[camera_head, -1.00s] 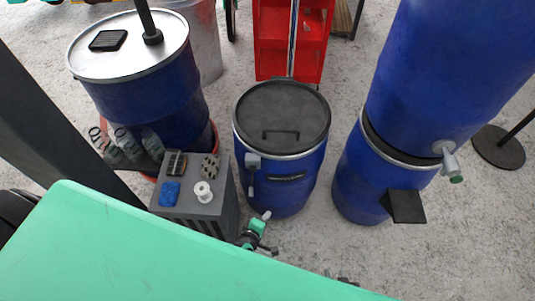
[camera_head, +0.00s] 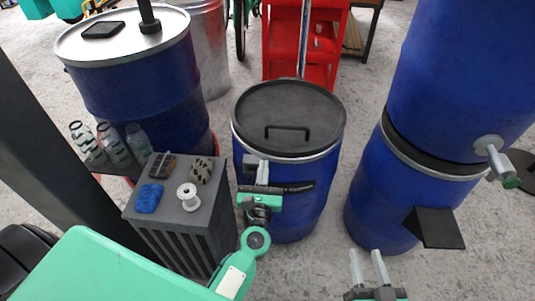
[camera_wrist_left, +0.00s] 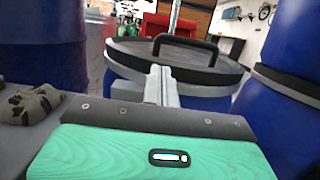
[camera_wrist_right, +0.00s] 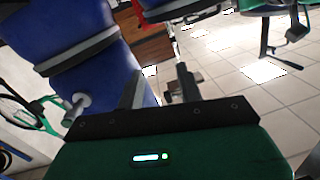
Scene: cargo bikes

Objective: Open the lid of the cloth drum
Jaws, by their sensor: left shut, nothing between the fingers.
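The cloth drum (camera_head: 290,205) is a blue barrel in the middle of the head view. Its dark grey lid (camera_head: 310,105) lies closed on top, with a black bar handle (camera_head: 287,130) near its front. The drum's lid and handle also show ahead in the left wrist view (camera_wrist_left: 185,42). My left gripper (camera_head: 256,170) is shut and empty, at the drum's front left just below the rim. It covers the grey latch there; I cannot tell if it touches. My right gripper (camera_head: 369,268) is open and empty, low to the right of the drum.
A grey cabinet (camera_head: 185,225) with small items stands left of the drum. A blue drum with a metal lid (camera_head: 75,48) stands behind it. Stacked blue barrels with a tap (camera_head: 490,148) stand at right. A red trolley (camera_head: 275,45) stands behind. Grey floor lies between.

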